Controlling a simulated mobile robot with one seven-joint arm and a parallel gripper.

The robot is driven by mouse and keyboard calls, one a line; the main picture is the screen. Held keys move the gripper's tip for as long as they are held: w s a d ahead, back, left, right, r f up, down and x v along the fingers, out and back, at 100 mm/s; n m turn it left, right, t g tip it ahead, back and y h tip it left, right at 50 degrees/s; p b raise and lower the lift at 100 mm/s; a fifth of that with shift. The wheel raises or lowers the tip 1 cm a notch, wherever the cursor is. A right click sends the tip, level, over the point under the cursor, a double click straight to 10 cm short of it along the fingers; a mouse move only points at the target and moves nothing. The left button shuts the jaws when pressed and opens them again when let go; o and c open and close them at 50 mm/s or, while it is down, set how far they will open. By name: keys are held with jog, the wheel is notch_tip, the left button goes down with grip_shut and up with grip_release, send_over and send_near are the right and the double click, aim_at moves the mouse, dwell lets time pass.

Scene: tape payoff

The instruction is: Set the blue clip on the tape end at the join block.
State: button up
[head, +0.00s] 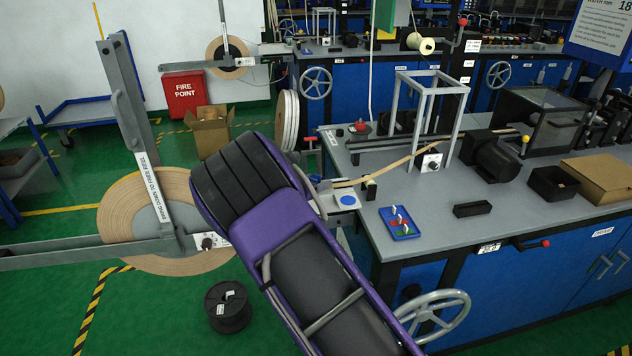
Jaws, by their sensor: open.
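A blue tray (409,233) lies on the near left part of the grey bench top. It holds several small clips with white parts; a red one (397,222) and a green one (404,232) show, but I cannot clearly pick out a blue one. A tan tape (383,176) runs left from the bench frame towards the bench's left edge, past a small dark block (370,189) that may be the join block. The tape's end is not clear. My purple and black arm crosses the middle of the view, and I cannot make out my gripper's fingers.
A white plate with a blue disc (347,200) sits at the bench's left edge. A large tape reel (128,222) stands left of my arm. A handwheel (432,312) juts from the bench front. A black bar (472,209) lies right of the tray.

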jog(key=v, duration=1.7)
jog(key=shift+s+r, duration=0.15)
jog(key=shift+a, duration=0.1)
